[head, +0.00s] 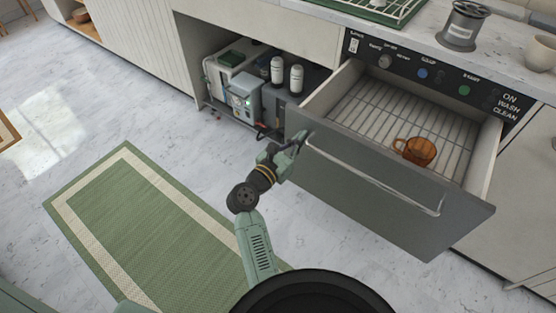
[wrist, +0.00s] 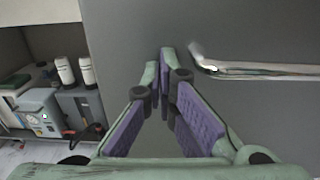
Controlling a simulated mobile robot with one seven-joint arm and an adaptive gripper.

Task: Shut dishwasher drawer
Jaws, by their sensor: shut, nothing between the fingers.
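The dishwasher drawer (head: 390,195) is pulled out, with its grey front facing me and a metal bar handle (head: 375,178) across it. An orange-brown cup (head: 415,151) sits on the wire rack (head: 375,110) inside the drawer. My gripper (head: 300,142) is at the left end of the drawer front, near the handle's left end. In the wrist view my gripper (wrist: 165,55) has its fingertips together, with nothing between them, pointing at the grey drawer front (wrist: 240,110). The handle's left end (wrist: 205,62) is just right of the fingertips. I cannot tell whether the fingertips touch the front.
An open cabinet bay left of the drawer holds machine boxes (head: 248,98) and white-topped canisters (head: 296,80). The control panel (head: 430,75) is above the drawer. A green rug (head: 140,225) lies on the floor at left. A drying rack (head: 385,10) and a tin (head: 461,28) stand on the counter.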

